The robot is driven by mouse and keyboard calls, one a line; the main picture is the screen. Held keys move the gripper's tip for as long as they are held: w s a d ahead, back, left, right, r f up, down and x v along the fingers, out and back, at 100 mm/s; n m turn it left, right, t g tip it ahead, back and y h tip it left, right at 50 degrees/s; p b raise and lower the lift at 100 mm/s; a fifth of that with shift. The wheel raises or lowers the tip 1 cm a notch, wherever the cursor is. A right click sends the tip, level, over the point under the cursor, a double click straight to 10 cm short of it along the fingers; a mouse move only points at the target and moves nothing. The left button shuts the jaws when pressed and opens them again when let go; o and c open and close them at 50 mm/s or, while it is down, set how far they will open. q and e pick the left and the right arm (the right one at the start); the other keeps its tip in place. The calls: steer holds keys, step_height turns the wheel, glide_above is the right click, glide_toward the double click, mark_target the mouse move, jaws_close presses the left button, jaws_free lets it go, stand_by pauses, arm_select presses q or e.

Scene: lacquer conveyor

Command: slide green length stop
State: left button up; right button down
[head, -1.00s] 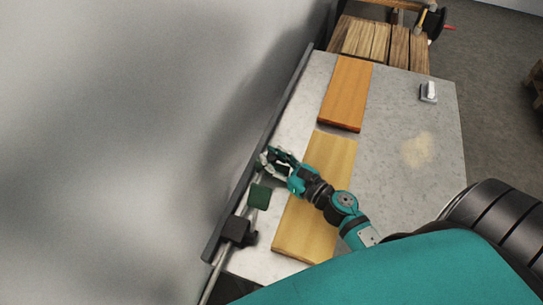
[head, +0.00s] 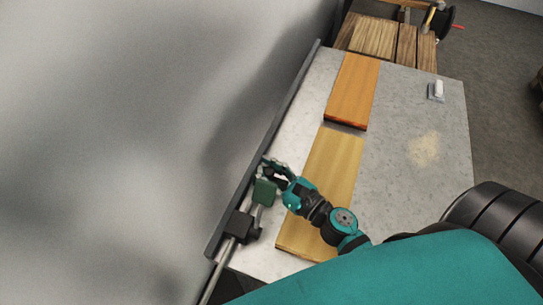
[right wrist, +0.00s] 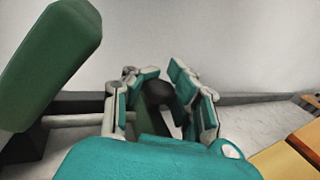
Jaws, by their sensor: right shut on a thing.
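The green length stop (head: 264,191) sits on a rod along the fence at the left edge of the grey table. It fills the upper left of the right wrist view as a large green block (right wrist: 48,62). My right gripper (head: 275,168) is just beyond the block along the rod. In the right wrist view my right gripper (right wrist: 155,92) has its fingers closed around a dark rounded knob (right wrist: 158,93). How the knob joins the green block is hidden by the fingers. My left gripper is not in view.
A black block (head: 240,224) sits on the rod nearer me. The dark fence (head: 275,130) runs along the left edge. A yellow board (head: 325,185) and an orange board (head: 352,92) lie on the table. A small switch box (head: 436,92) is at the far right.

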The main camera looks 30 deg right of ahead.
steer(key=shift+s+a+f, duration=0.3)
steer(key=shift+s+a, duration=0.25)
steer(key=shift+s, duration=0.25)
steer(key=shift+d, duration=0.1)
steer(key=c, duration=1.6)
jaws_free()
steer(key=shift+s, duration=0.1)
steer(key=o, duration=0.4)
steer(key=shift+s+r, duration=0.2)
steer(key=shift+s, duration=0.15)
steer(key=shift+o, duration=0.6)
steer(key=shift+r, duration=0.1)
steer(key=shift+w, duration=0.2)
